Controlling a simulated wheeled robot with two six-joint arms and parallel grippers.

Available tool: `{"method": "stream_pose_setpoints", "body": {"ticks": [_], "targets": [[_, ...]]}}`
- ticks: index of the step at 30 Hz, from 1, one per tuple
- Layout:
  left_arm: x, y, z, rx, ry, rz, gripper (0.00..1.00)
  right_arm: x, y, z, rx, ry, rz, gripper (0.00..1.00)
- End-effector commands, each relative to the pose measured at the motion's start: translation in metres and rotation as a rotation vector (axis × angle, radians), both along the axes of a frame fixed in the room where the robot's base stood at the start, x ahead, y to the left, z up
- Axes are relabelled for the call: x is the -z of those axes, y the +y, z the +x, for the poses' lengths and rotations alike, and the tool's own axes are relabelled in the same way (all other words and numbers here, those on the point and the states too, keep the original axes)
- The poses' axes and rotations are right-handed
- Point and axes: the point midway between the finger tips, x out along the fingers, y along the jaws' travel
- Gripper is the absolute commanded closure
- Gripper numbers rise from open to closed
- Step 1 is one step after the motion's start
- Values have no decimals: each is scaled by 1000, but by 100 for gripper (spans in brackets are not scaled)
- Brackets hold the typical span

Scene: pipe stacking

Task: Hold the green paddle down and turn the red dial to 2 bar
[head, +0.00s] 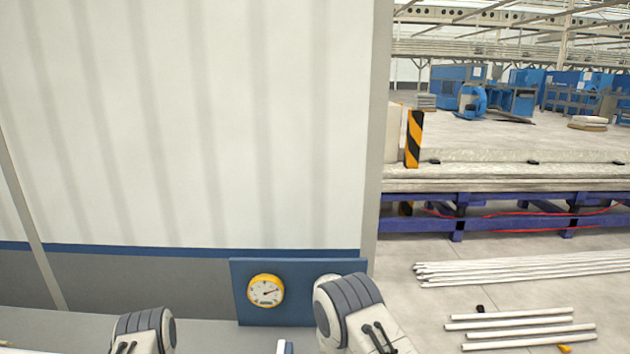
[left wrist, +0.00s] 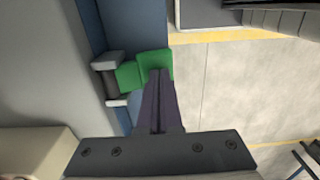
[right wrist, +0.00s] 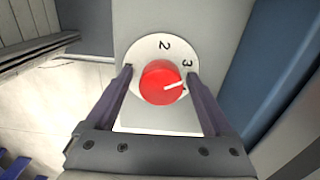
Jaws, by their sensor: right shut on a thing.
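The green paddle (left wrist: 154,60) sits in a grey bracket on a blue upright in the left wrist view. My left gripper (left wrist: 159,74) has its two dark fingers together, tips over the paddle and seemingly touching it. The red dial (right wrist: 160,82) is on a round white scale plate (right wrist: 140,48) in the right wrist view, with numerals 2 and 3 showing. Its white mark points right, just past the 3 on the side away from the 2. My right gripper (right wrist: 160,78) is shut on the dial, one finger on each side. Both sets of fingertips are hidden in the head view.
A yellow-rimmed gauge (head: 266,291) is on a blue panel (head: 300,316) in the head view. Its needle points right; its numbers are too small to read. White pipes (head: 525,268) lie on the floor at right, below a purple-framed rack (head: 510,212).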

Motion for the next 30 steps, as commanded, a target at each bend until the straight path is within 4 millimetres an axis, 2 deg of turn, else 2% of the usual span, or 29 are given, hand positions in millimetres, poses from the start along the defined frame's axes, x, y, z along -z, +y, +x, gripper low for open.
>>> {"method": "stream_pose_setpoints", "body": {"ticks": [1,3,4,30], "targets": [[5,0,0,0,1,0,100,11,1,1,1,-8,3,58],[5,0,0,0,1,0,100,11,1,1,1,-8,3,58],[5,0,0,0,1,0,100,11,1,1,1,-8,3,10],[5,0,0,-1,0,1,100,-3,0,2,0,-7,3,10]]}}
